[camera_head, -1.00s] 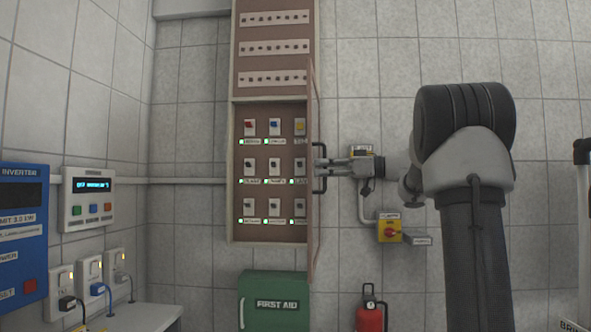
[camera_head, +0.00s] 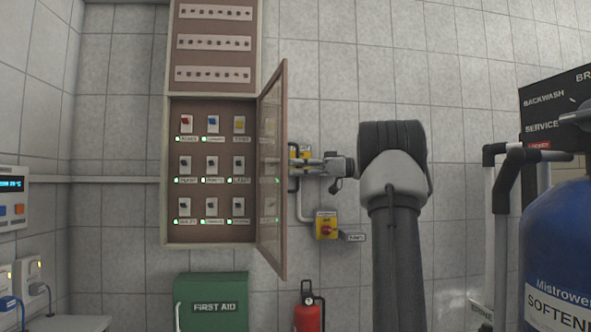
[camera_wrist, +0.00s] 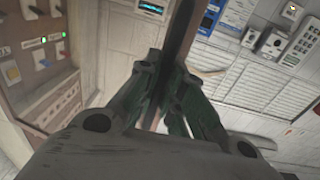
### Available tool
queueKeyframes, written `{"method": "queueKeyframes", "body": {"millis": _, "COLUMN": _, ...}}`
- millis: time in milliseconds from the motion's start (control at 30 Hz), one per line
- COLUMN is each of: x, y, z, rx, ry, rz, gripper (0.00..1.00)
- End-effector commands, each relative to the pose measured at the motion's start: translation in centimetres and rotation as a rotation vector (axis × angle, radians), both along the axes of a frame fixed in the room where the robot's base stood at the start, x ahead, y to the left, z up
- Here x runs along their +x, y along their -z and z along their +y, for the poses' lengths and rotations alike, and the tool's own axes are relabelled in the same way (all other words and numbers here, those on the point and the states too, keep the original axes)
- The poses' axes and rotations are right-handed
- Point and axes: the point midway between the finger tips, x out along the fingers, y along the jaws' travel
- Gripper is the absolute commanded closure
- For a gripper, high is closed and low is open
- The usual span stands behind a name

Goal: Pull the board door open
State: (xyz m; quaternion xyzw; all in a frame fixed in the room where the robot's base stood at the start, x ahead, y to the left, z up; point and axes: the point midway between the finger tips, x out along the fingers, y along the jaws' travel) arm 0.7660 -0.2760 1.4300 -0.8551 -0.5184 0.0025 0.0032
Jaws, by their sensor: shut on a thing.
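The board (camera_head: 167,170) is a tan wall cabinet with rows of switches inside, left of centre in the head view. Its door (camera_head: 271,165) is hinged on the right and stands open, swung out from the wall and seen at a slant. The dark door handle (camera_head: 292,180) is partly hidden behind the door's outer edge and my gripper. My gripper (camera_head: 312,166) reaches in from the right and is shut on the handle. In the wrist view its green-padded fingers (camera_wrist: 176,110) close at the dark bar of the door; the exact contact is hidden.
A yellow switch box (camera_head: 327,226) is on the wall below my gripper. A green first aid box (camera_head: 211,300) and a red extinguisher (camera_head: 308,312) are below the board. A blue softener tank (camera_head: 562,240) and pipes stand at the right.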

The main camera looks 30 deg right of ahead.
Motion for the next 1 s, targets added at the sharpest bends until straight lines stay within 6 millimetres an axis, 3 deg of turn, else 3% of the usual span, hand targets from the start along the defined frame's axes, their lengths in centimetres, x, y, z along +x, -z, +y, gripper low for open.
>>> {"method": "queueKeyframes", "body": {"millis": 33, "x": 0.0, "y": -0.4, "z": 0.0, "rx": 0.001, "ry": 0.002, "rz": -0.006, "gripper": 1.00}}
{"method": "queueKeyframes", "body": {"millis": 67, "x": 0.0, "y": -0.4, "z": 0.0, "rx": 0.001, "ry": 0.002, "rz": -0.006, "gripper": 0.87}}
{"method": "queueKeyframes", "body": {"millis": 100, "x": 0.0, "y": -0.3, "z": 0.0, "rx": 0.001, "ry": 0.002, "rz": -0.006, "gripper": 0.81}}
{"method": "queueKeyframes", "body": {"millis": 467, "x": -0.1, "y": -0.2, "z": -0.3, "rx": 0.000, "ry": 0.002, "rz": -0.004, "gripper": 0.81}}
{"method": "queueKeyframes", "body": {"millis": 800, "x": -2.6, "y": -0.1, "z": -5.1, "rx": 0.001, "ry": 0.005, "rz": -0.004, "gripper": 0.81}}
{"method": "queueKeyframes", "body": {"millis": 1000, "x": -3.4, "y": -0.2, "z": -6.6, "rx": 0.000, "ry": 0.002, "rz": -0.004, "gripper": 0.81}}
